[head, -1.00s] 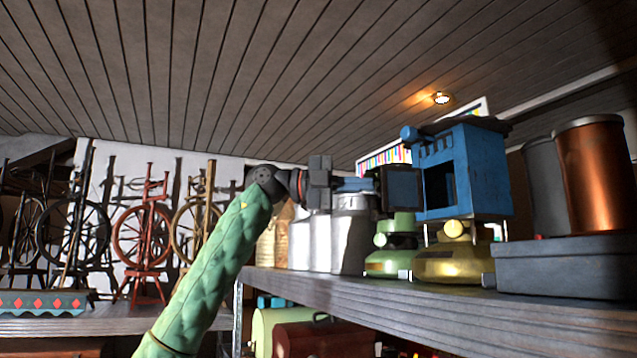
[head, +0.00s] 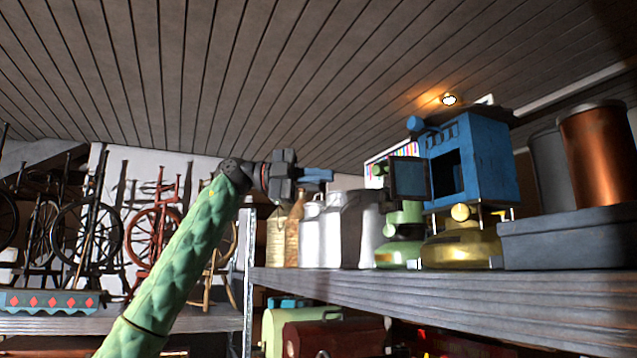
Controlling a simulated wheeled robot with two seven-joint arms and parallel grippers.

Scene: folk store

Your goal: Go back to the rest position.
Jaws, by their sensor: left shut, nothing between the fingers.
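My left arm in its green sleeve comes up from the lower left. My left gripper (head: 318,174) is at its end, pointing right, with its blue fingers shut and nothing held. It shows in front of the white wall, above the pale metal cans (head: 322,232) on the shelf (head: 420,290). A gap separates it from the blue box-shaped thing (head: 485,160), whose small dark door (head: 408,178) stands open on its left side. My right gripper is not in view.
Spinning wheels (head: 152,235) stand at the left. Cases (head: 335,338) lie below the shelf. Space beneath the ceiling is clear.

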